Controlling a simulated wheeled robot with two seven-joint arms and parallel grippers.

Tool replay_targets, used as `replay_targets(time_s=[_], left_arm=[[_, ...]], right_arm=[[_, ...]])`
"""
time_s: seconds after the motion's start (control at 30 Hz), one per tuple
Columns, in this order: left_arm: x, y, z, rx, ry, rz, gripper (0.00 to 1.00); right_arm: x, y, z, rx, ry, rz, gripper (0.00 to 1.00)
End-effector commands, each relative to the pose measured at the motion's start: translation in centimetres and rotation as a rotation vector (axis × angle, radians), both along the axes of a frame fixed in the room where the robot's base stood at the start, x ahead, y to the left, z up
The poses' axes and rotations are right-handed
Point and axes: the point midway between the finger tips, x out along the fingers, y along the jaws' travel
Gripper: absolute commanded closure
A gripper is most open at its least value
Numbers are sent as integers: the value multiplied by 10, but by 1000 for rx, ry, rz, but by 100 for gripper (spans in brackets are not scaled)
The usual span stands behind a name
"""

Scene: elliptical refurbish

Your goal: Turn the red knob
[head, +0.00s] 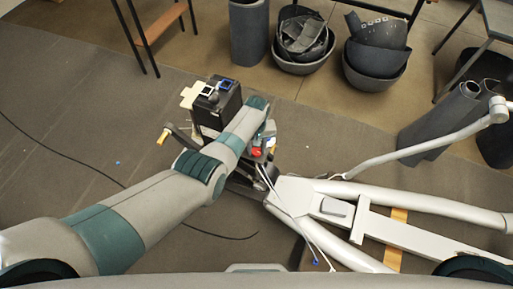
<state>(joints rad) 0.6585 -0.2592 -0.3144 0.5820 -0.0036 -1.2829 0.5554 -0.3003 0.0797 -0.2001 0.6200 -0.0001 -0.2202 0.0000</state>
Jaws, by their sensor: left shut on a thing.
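The red knob (257,152) shows as a small red patch on the near right side of a dark upright box (215,105), part of the elliptical machine. My left arm reaches in from the lower left across the front of this box. My left gripper (266,138) is at the red knob, pointing down, and is shut on it. The wrist and the gripper hide much of the knob, and the contact is small and hard to see. My right gripper is out of view.
The machine's pale frame (400,232) spreads to the lower right, with a long bent handle bar (425,148) above it. Thin white cables hang beside the knob. A black cable (60,152) lies on the grey mat.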

Motion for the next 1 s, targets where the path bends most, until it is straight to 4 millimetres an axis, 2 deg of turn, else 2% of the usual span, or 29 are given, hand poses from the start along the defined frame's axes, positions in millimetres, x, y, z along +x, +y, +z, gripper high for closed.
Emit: replay_targets(time_s=[0.1,0.13,0.2,0.67,1.0], left_arm=[[0,0,0,-1,-1,-1,90],[0,0,0,-1,-1,-1,61],[0,0,0,-1,-1,-1,49],[0,0,5,-1,-1,-1,49],[1,0,36,-2,-2,-1,49]], right_arm=[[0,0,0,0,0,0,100],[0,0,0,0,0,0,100],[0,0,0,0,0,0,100],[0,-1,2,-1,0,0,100],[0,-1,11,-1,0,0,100]])
